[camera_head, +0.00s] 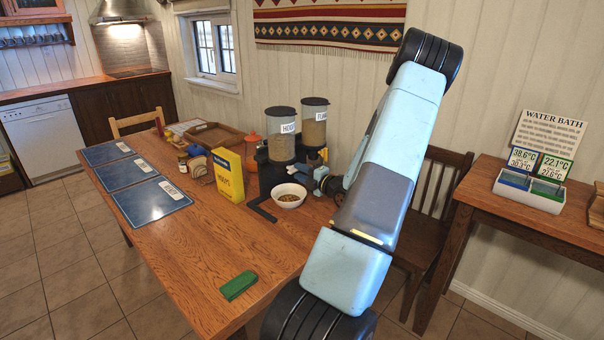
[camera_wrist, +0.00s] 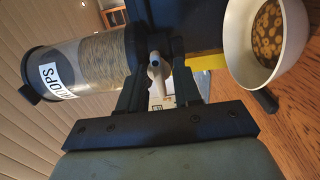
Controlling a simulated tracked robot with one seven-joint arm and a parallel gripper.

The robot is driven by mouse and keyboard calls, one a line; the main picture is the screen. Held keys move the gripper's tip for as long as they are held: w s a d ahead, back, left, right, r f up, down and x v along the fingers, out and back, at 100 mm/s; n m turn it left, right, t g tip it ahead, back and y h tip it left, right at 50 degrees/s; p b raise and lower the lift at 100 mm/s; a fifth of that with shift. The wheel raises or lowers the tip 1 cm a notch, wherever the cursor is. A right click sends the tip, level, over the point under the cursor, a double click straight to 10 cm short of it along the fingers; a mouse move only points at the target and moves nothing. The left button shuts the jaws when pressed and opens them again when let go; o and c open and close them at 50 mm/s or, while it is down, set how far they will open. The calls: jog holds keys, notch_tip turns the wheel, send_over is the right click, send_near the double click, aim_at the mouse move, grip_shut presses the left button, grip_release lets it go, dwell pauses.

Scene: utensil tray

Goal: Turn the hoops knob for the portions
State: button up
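The hoops dispenser (camera_head: 281,143) is a clear cylinder with a black lid, part full of tan cereal, on a black stand. Its labelled cylinder also fills the left of the wrist view (camera_wrist: 95,62). Its pale grey knob (camera_wrist: 155,68) sits between the fingers of my gripper (camera_wrist: 160,75), which look apart with a gap around it; contact is not clear. In the head view my gripper (camera_head: 322,183) is at the dispenser's front, partly hidden by my arm. A white bowl (camera_head: 289,201) holding brown cereal stands below; it also shows in the wrist view (camera_wrist: 232,45).
A second dispenser (camera_head: 314,128) stands just behind to the right. A yellow box (camera_head: 229,176) is left of the bowl. The table's front is mostly clear.

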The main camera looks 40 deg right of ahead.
jog(key=shift+o, duration=0.2)
jog(key=s+d, duration=0.1)
jog(key=s, duration=1.2)
jog(key=shift+s, duration=0.35)
jog(key=w+a+r+n+g+y, duration=0.2)
jog(key=a+r+n+g+y, duration=0.1)
jog(key=a+n, duration=0.45)
jog(key=w+a+r+n+g+y, duration=0.2)
jog(key=a+r+n+g+y, duration=0.1)
jog(key=a+n, duration=0.4)
jog(key=w+a+r+n+g+y, duration=0.25)
jog(key=a+n, duration=0.25)
jog(key=a, duration=0.4)
jog(key=s+a+r+n+g+h, duration=0.1)
jog(key=s+a+r+n+g, duration=0.2)
jog(key=a+n, duration=0.35)
jog(key=s+a+r+n+g+h, duration=0.1)
jog(key=s+a+r+n+g, duration=0.3)
jog(key=n, duration=0.3)
jog(key=s+a+r+n+t+h, duration=0.1)
jog(key=s+a+r+n+h, duration=0.2)
jog(key=n, duration=0.7)
jog(key=s+a+r+n+t+h, duration=0.2)
jog(key=s+a+r+n+h, duration=0.2)
jog(key=n, duration=0.6)
jog(key=s+r, duration=0.2)
jog(key=s, duration=0.1)
jog(key=shift+s+r+h, duration=0.2)
jog(key=shift+s+h, duration=0.05)
jog(key=shift+h, duration=0.1)
